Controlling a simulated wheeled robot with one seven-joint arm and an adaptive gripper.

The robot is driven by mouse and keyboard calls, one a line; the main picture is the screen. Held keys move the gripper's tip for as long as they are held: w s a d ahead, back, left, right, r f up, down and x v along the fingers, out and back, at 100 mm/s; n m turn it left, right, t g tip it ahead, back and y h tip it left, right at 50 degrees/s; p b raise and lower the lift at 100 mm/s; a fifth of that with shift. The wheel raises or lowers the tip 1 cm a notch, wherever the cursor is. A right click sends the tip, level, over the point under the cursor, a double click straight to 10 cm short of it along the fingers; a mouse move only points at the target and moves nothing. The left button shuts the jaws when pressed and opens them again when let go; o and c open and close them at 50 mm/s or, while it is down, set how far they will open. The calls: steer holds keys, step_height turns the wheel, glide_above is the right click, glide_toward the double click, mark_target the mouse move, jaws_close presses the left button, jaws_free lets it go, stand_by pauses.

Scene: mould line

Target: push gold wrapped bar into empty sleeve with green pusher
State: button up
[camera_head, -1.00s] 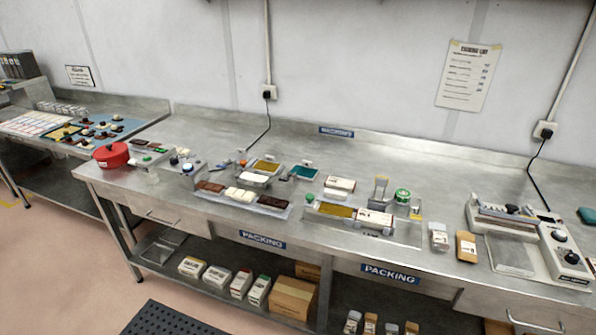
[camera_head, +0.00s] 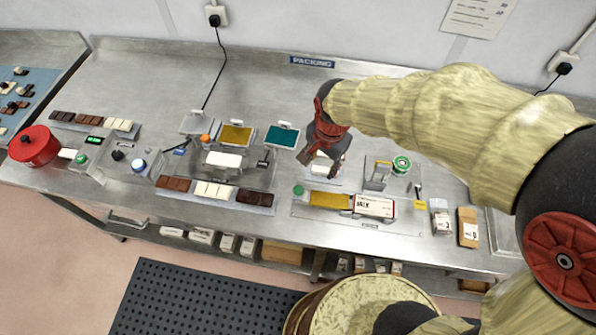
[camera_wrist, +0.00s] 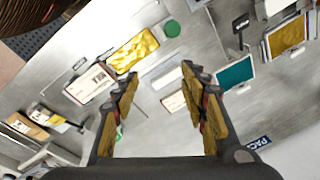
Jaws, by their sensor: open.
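The gold wrapped bar (camera_head: 330,200) lies on the packing board, its right end at the mouth of a white printed sleeve (camera_head: 374,206). I cannot tell whether the end is inside. The green pusher (camera_head: 298,190) stands just left of the bar. In the wrist view the bar (camera_wrist: 132,52) lies between the green pusher (camera_wrist: 172,28) and the sleeve (camera_wrist: 90,83). My gripper (camera_head: 331,160) is open and empty, above and behind the bar, over a white packet (camera_wrist: 174,101). Its fingers partly hide that packet in the head view.
A teal pad (camera_head: 282,136) and a gold pad (camera_head: 236,136) lie to the left. A chocolate tray (camera_head: 214,195) sits left of the board. A green-topped roll (camera_head: 401,165) and a metal stand (camera_head: 377,176) are to the right. The counter behind is clear.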

mark_target(298, 189)
steer(key=a+f+p, duration=0.1)
steer(key=a+f+m+g+p, duration=0.1)
steer(key=a+p, duration=0.1)
steer(key=a+f+m+p, duration=0.1)
steer(key=a+f, duration=0.1)
steer(key=shift+s+a+h+p, duration=0.15)
steer(key=shift+a+h+p, duration=0.1)
steer(key=shift+h+p, duration=0.05)
steer(key=shift+a+f+m, duration=0.2)
steer(key=shift+f+m, duration=0.05)
steer(key=shift+m, duration=0.15)
steer(key=shift+s+f, duration=0.15)
steer(key=shift+f, duration=3.8)
steer(key=shift+c, duration=0.2)
jaws_close()
